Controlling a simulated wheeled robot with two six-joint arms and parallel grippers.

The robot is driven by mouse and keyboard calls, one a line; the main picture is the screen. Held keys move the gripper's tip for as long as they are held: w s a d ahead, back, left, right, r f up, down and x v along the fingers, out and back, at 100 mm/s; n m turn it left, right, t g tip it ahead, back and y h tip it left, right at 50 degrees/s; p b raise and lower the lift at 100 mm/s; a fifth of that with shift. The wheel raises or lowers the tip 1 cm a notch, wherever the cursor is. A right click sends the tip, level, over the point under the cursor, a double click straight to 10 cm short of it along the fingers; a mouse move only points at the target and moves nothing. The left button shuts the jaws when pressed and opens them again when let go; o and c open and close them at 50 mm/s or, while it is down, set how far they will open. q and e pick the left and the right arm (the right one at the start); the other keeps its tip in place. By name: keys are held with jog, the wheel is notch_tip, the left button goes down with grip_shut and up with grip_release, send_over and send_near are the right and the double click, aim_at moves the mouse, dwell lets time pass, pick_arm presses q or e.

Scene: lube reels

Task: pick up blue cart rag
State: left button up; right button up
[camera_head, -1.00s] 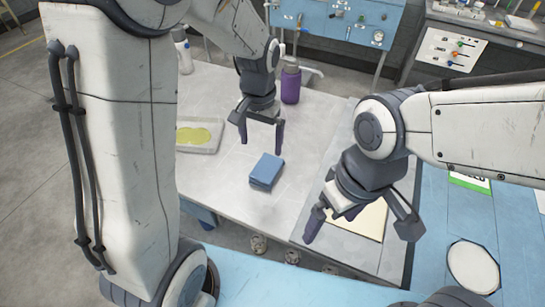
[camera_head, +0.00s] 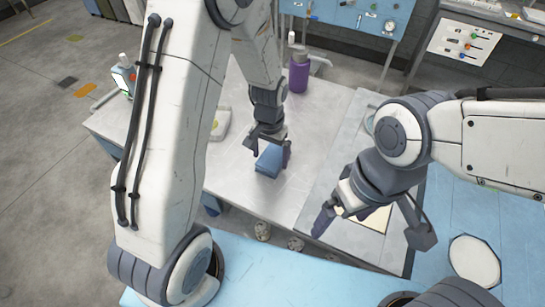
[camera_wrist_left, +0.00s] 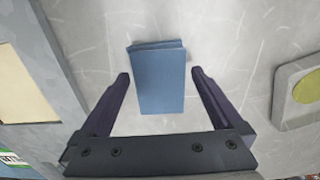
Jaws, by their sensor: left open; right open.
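The blue rag (camera_head: 269,161) is a folded block lying on the grey cart top (camera_head: 233,178). My left gripper (camera_head: 268,158) is open, pointing down just above and around the rag. In the left wrist view the rag (camera_wrist_left: 160,80) lies between and a little beyond the two open fingertips of the left gripper (camera_wrist_left: 160,78), with a gap on each side. Neither finger visibly touches it. My right gripper (camera_head: 368,222) is open and empty, over the right part of the cart.
A purple bottle (camera_head: 299,73) stands behind the left gripper. A tray with a yellow-green patch (camera_wrist_left: 305,90) lies near the rag and is partly hidden by my left arm in the head view. A white round disc (camera_head: 474,262) lies on the blue surface at right.

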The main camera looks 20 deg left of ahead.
aim_at(270, 159)
pick_arm(q)
jog(key=shift+f, duration=0.65)
jog(key=c, duration=1.3)
notch_tip(270, 159, up, 11)
jog(key=m+p, duration=0.4)
jog(key=p, duration=0.2)
jog(key=shift+m, duration=0.3)
jog(key=f, duration=0.3)
jog(key=f+p, duration=0.1)
jog(key=f, duration=0.6)
jog(key=shift+w+a+f+p, duration=0.15)
jog(key=shift+a+f+p, duration=0.15)
jog(key=shift+f, duration=0.1)
